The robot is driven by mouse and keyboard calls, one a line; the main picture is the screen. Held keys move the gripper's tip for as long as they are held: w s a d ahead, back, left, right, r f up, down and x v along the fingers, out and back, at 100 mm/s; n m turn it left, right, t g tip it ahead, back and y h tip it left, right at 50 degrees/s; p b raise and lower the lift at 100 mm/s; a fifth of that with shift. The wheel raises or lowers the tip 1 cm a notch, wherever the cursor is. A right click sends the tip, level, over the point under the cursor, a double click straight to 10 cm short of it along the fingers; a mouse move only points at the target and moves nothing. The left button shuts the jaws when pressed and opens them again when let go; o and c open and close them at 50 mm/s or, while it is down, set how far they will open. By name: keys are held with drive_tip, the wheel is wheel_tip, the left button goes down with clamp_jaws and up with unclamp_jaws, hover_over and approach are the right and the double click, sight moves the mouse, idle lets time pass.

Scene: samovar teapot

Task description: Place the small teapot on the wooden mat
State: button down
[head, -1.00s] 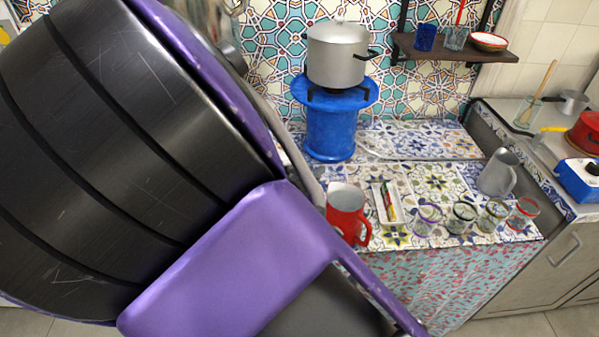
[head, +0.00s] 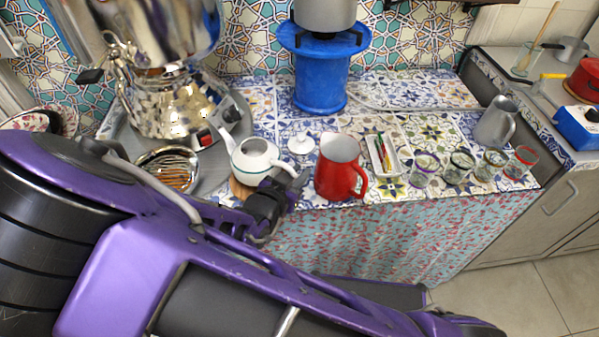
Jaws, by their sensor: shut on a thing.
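The small white teapot (head: 254,160) with a dark green rim is open at the top, its spout pointing up and left. My dark gripper (head: 284,184) is at its right side, shut on the teapot at its handle; the fingertips are partly hidden. The round wooden mat (head: 238,188) shows below and left of the teapot, partly covered by the teapot and my arm. The teapot looks upright, over or on the mat; I cannot tell whether it touches. The white lid (head: 301,144) sits apart, behind and right of the teapot.
A shiny samovar (head: 165,100) stands on a metal tray (head: 213,172) at left. A red pitcher (head: 340,170) stands close right of my gripper. A white cutlery dish (head: 384,155), several glasses (head: 459,167) and a grey jug (head: 495,122) are farther right. A blue stand (head: 321,80) is behind.

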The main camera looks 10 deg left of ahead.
drive_tip(key=shift+f, duration=0.5)
drive_tip(key=c, duration=0.8)
unclamp_jaws()
drive_tip(key=p+v, duration=0.3)
drive_tip(key=v, duration=0.9)
drive_tip(key=shift+r, duration=0.1)
